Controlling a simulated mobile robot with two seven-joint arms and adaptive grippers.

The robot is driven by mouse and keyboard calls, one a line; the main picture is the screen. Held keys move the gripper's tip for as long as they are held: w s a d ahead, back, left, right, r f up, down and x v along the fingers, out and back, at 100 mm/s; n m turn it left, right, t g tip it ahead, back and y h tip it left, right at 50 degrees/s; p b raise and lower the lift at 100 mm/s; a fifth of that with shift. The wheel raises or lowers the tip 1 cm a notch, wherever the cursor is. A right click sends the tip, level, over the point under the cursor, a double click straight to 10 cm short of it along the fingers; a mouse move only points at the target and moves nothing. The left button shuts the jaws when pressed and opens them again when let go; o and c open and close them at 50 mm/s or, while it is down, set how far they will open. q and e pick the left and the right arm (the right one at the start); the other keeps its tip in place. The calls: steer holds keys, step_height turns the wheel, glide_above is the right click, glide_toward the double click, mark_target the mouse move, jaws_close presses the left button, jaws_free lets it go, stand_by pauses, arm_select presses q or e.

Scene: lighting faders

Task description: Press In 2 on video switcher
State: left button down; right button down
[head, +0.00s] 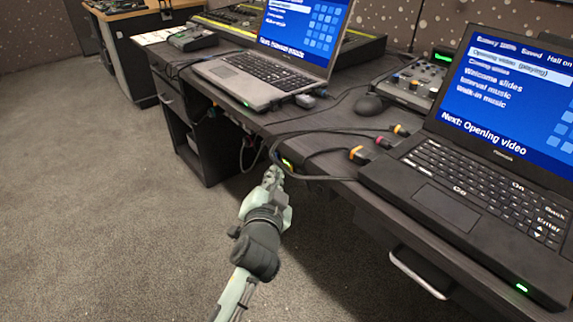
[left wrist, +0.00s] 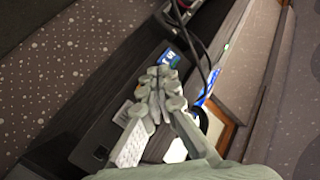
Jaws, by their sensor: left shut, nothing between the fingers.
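A grey device with small knobs and buttons (head: 408,82) and a green-lit display stands behind the right laptop, partly hidden by its screen. A smaller grey box (head: 193,39) sits at the far left of the desk. I cannot tell which is the video switcher, and In 2 is not readable. My left gripper (head: 272,174) is shut and empty, at the desk's front edge below the cables, well apart from both devices. In the left wrist view its fingers (left wrist: 158,88) are together. My right gripper is not in view.
The right laptop (head: 445,198) and left laptop (head: 240,85) stand on the dark desk (head: 335,115). Cables (head: 310,137) with coloured plugs loop over the front edge. A mouse (head: 371,105) lies between the laptops. A drawer handle (head: 415,275) sticks out. Carpet (head: 110,200) is clear at left.

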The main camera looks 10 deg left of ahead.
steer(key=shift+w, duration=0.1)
arm_select(q)
steer(key=s+a, duration=0.1)
steer(key=s, duration=0.1)
steer(key=s+a+p, duration=0.1)
steer(key=s+a, duration=0.1)
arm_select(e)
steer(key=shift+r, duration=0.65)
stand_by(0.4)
